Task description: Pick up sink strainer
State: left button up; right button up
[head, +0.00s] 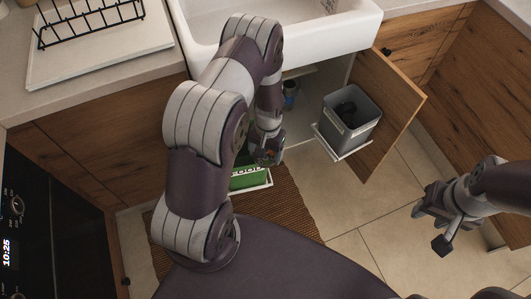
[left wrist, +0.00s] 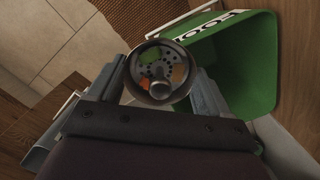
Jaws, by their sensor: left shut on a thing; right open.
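The sink strainer (left wrist: 148,64) is a round metal cup with a perforated bottom and a central post. Green and orange scraps lie in it. In the left wrist view it sits between the two fingers of my left gripper (left wrist: 160,80), which is shut on it. In the head view my left gripper (head: 268,150) is in front of the open cabinet under the sink, above the green bin; the strainer cannot be made out clearly there. My right gripper (head: 436,226) is open and empty at the right, over the tiled floor.
A green bin (head: 245,182) lettered "FOOD" stands below my left gripper; it also fills the upper right of the left wrist view (left wrist: 262,60). A grey bin (head: 362,140) hangs at the open cabinet door (head: 397,95). The white sink (head: 345,25) is above. A brown mat (head: 285,215) covers some floor.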

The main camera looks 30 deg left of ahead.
pick_arm(q)
jog(key=shift+r, duration=0.6)
jog(key=r, duration=0.3)
jog(key=shift+w+d+r, duration=0.1)
jog(key=shift+w+d, duration=0.05)
jog(key=shift+w, duration=0.15)
jog(key=w+d+r, duration=0.6)
jog(key=w, duration=0.3)
jog(key=s+a+r+m+p, duration=0.1)
jog(key=s+r+p, duration=0.2)
jog(key=r+p, duration=0.6)
jog(key=shift+s+a, duration=0.3)
